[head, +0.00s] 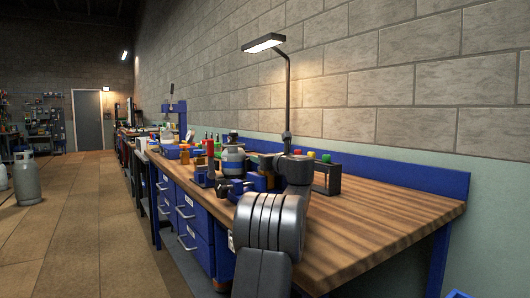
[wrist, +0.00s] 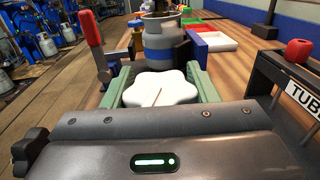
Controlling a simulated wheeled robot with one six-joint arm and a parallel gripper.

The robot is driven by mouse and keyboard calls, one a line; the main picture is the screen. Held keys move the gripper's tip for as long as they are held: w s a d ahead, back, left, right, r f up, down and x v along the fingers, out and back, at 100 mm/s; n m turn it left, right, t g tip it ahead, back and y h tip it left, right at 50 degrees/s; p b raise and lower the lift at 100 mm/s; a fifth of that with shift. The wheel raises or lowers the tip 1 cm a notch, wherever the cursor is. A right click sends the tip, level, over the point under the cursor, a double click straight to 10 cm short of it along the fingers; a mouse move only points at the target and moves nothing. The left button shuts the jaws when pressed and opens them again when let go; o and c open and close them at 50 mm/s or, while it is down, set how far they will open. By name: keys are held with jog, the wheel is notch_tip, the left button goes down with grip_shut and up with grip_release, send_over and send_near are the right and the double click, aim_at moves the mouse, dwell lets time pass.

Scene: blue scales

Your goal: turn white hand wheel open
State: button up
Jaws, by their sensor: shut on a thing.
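The white hand wheel (wrist: 160,89) is a lobed knob with a thin dark line across its face, in the middle of the wrist view. My gripper (wrist: 161,84) has its two green fingers on either side of the wheel and is shut on it. The wheel's underside and whatever it is mounted on are hidden. In the head view my arm hides the wheel.
A blue-grey gas cylinder (wrist: 163,42) stands just beyond the wheel. A red-handled clamp (wrist: 91,28) rises close on the left. A black rack (wrist: 292,88) stands at right. The wooden bench (head: 380,222) is clear at its near right end.

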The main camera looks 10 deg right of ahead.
jog(key=n+g+y+p, duration=0.1)
jog(key=n+y+p, duration=0.1)
jog(key=p, duration=0.1)
jog(key=n+g+y+p, duration=0.2)
jog(key=y+p, duration=0.1)
jog(key=n+g+y+p, duration=0.2)
jog(key=y+p, duration=0.1)
jog(key=p, duration=0.1)
jog(key=shift+s+a+r, duration=0.15)
jog(key=shift+a+r, duration=0.15)
jog(key=shift+r, duration=0.1)
jog(key=n+g+y+p, duration=0.1)
jog(key=p, duration=0.1)
jog(key=n+g+y+p, duration=0.1)
jog(key=g+p, duration=0.1)
jog(key=p, duration=0.1)
jog(key=shift+s+a+f+n, duration=0.1)
jog(key=shift+s+a+n, duration=0.05)
jog(key=shift+n, duration=0.15)
jog(key=shift+n+g+y+p, duration=0.3)
jog(key=shift+g+y+p, duration=0.15)
jog(key=shift+p, duration=0.45)
jog(key=shift+s+a+f+g+p, duration=0.1)
jog(key=shift+s+f+g+p, duration=0.05)
jog(key=shift+f+g+p, duration=0.3)
jog(key=shift+r, duration=0.15)
jog(key=o, duration=1)
jog(key=shift+c, duration=0.2)
notch_tip(320, 180, up, 10)
jog(key=p, duration=0.4)
